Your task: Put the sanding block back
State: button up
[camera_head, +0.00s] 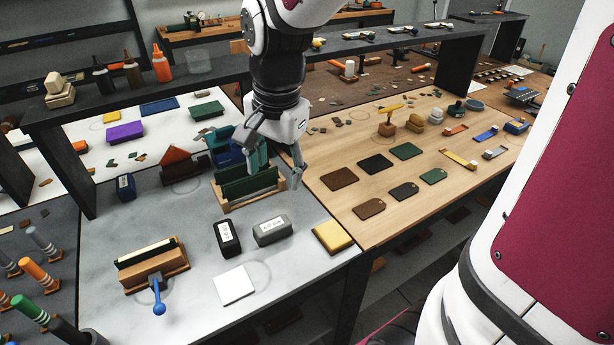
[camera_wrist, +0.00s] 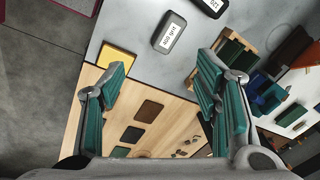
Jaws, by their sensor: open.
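Two blocks with white labels lie on the grey table in the head view: a grey one (camera_head: 272,231) and a black one (camera_head: 228,238) to its left. In the wrist view the block (camera_wrist: 170,33) nearer the yellow pad has a grit label, and the other labelled block (camera_wrist: 212,5) is cut by the top edge. A dark blue labelled block (camera_head: 125,187) stands at the table's left. My gripper (camera_head: 272,162) is open and empty, above the wooden rack with green boards (camera_head: 250,187). Its teal-padded fingers are spread in the wrist view (camera_wrist: 160,95).
A yellow pad (camera_head: 333,237) lies at the right edge of the grey table. A white square (camera_head: 234,285) and a wooden holder with a blue-handled tool (camera_head: 152,265) lie in front. A dark shelf (camera_head: 60,118) runs behind. The wooden table at right holds several flat pieces.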

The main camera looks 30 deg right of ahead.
jog(key=s+r+n+t, duration=0.1)
jog(key=s+r+n, duration=0.2)
jog(key=s+n, duration=0.3)
jog(key=s+r+n+t, duration=0.2)
jog(key=s+r+n, duration=0.2)
jog(key=s+n, duration=0.2)
jog(key=shift+s, duration=1.1)
